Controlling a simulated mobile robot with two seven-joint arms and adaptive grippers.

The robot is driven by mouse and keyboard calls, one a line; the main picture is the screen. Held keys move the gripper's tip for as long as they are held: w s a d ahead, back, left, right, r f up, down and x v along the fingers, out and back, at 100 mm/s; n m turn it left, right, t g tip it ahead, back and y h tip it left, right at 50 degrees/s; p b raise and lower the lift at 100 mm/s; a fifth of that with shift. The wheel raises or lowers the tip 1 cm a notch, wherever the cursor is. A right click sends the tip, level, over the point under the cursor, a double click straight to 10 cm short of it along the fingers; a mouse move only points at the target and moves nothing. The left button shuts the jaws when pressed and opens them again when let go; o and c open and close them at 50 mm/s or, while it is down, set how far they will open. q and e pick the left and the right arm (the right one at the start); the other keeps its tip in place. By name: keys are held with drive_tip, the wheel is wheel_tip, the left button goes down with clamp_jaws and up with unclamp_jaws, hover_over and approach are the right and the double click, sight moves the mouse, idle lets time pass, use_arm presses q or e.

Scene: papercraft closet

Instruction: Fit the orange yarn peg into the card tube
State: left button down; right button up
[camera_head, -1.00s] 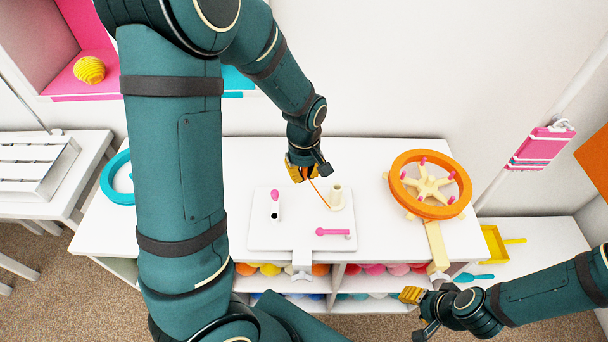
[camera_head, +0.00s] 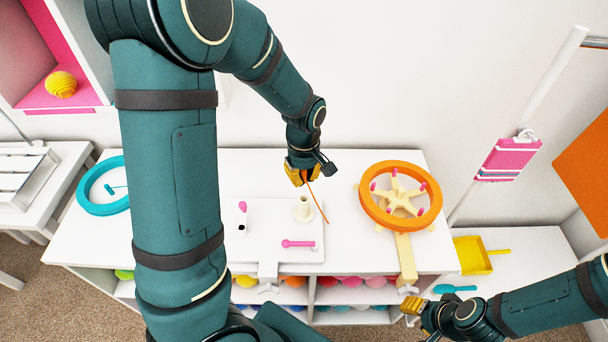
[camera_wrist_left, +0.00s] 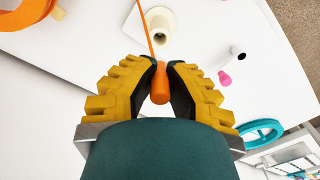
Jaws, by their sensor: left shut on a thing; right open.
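My left gripper (camera_head: 300,176) is shut on the orange peg (camera_wrist_left: 160,82), which shows between its fingertips in the left wrist view. An orange yarn strand (camera_head: 319,204) runs from it and hangs to the right of the cream card tube (camera_head: 304,209). The tube stands upright on the white board, its open top visible in the left wrist view (camera_wrist_left: 160,24). The gripper is behind the tube in the head view, and the peg is apart from it. My right gripper (camera_head: 413,309) is open and empty in front of the table, low on the right.
The white board (camera_head: 270,255) also bears a small white tube (camera_head: 243,226), a pink peg (camera_head: 242,206) and a pink stick (camera_head: 298,244). An orange wheel (camera_head: 400,166) stands to the right, a blue ring (camera_head: 83,190) to the left. Table behind the board is clear.

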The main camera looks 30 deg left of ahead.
sight(304, 195)
use_arm(q)
wheel_tip(304, 195, down, 4)
drive_tip(key=b, duration=0.2)
drive_tip(key=shift+b, duration=0.3)
drive_tip(key=shift+f+b, duration=0.65)
drive_tip(key=shift+f, duration=0.25)
drive_tip(key=shift+p, duration=0.4)
idle(1.2)
drive_tip(key=shift+f+b, duration=0.75)
drive_tip(key=shift+f, duration=0.35)
drive_tip(key=c, duration=1)
unclamp_jaws()
